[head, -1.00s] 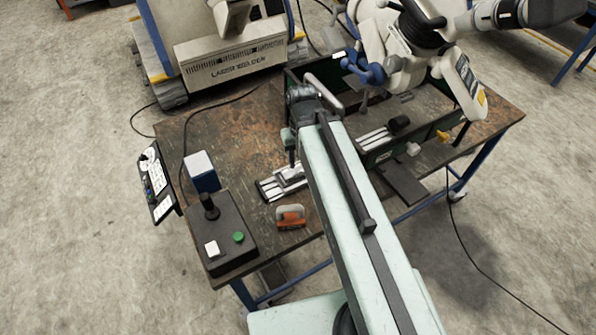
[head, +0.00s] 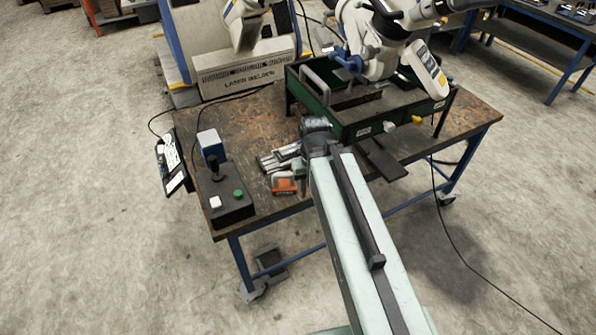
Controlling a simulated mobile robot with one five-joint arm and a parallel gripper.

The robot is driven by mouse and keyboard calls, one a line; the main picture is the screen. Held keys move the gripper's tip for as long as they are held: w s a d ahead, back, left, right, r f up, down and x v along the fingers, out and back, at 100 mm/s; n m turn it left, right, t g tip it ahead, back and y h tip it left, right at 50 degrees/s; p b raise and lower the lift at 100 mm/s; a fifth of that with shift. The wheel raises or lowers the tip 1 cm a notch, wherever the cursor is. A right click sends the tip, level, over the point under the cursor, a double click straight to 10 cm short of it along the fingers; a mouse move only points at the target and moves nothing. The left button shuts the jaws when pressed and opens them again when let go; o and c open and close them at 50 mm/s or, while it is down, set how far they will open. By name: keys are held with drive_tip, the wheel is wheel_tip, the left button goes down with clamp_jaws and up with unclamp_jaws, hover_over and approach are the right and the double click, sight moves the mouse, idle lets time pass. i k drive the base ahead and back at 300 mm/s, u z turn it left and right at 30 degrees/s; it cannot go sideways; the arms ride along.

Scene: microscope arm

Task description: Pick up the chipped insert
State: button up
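I cannot pick out the chipped insert; it is too small to tell or hidden. A silvery slotted metal fixture (head: 273,163) lies on the workbench (head: 250,118), left of my arm's end, and is partly covered by it. My gripper (head: 300,184) hangs below the dark wrist at the end of my pale green arm. It is close to the fixture's right end and the orange block. Its fingers are too small and blocked to show whether they are open, shut or touching anything.
An orange block (head: 284,186) lies at the bench's front edge. A black joystick box (head: 225,206) and blue-white box (head: 212,146) stand left. A green-walled box (head: 350,131) stands right, under the white microscope arm (head: 366,50). The bench's back left is bare.

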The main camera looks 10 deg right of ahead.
sight(292, 150)
drive_tip(key=u, duration=0.05)
drive_tip(key=k, duration=0.15)
drive_tip(key=u, duration=1.9)
drive_tip(key=i, duration=3.65)
drive_tip(key=z, duration=3.1)
